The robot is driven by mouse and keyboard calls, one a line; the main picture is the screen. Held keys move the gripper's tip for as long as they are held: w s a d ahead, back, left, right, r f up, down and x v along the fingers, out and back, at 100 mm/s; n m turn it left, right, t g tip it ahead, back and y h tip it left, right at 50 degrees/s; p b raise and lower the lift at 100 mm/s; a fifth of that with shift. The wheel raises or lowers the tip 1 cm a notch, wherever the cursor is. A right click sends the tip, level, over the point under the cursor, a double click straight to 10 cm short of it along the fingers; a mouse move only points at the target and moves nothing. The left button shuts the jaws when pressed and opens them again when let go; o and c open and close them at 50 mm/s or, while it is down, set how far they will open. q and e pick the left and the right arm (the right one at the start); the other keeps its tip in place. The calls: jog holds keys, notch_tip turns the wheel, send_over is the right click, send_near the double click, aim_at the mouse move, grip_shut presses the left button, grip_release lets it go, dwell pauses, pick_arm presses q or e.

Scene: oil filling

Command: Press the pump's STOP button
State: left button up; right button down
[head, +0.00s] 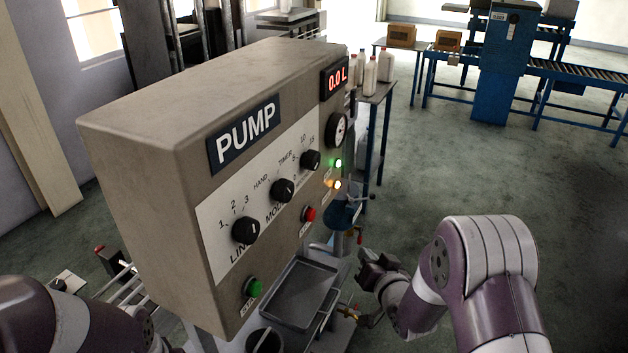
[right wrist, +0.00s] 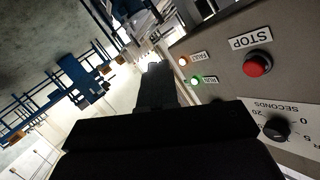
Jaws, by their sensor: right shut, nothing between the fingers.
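The grey pump box (head: 150,180) fills the middle left of the head view. Its red STOP button (head: 309,213) is on the lower right of its front face. In the right wrist view the red STOP button (right wrist: 257,64) is upper right, by its white STOP label (right wrist: 249,42). My right gripper (head: 368,262) is shut and empty, to the right of and below the button, apart from it. Its dark fingers show in the right wrist view (right wrist: 154,85), left of the button. My left arm shows at the lower left, but its gripper is out of view.
A green button (head: 253,288) sits low on the box. Several black knobs (head: 283,190) line the panel. A green lamp (head: 338,163) and an orange lamp (head: 337,184) are lit. The display (head: 337,78) reads 0.0 L. A grey tray (head: 300,290) is below.

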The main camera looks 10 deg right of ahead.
aim_at(311, 215)
pick_arm(q)
notch_tip(311, 215, up, 5)
jog(key=shift+s+a+r+p, duration=0.1)
jog(key=shift+s+p, duration=0.05)
jog(key=shift+p, duration=1)
pick_arm(e)
notch_tip(311, 215, up, 7)
jog(key=s+m+t+y, duration=0.1)
jog(key=t+y, duration=0.1)
jog(key=t, duration=0.2)
jog(key=shift+a+r+t, duration=0.15)
jog(key=shift+r+t, duration=0.05)
jog(key=shift+t, duration=0.1)
pick_arm(q)
jog(key=shift+f+b, duration=0.7)
jog(key=shift+f, duration=0.05)
pick_arm(e)
jog(key=w+a, duration=0.5)
jog(key=a, duration=0.2)
jog(key=shift+a, duration=0.2)
pick_arm(q)
jog(key=shift+f, duration=0.1)
pick_arm(e)
jog(key=shift+a, duration=0.1)
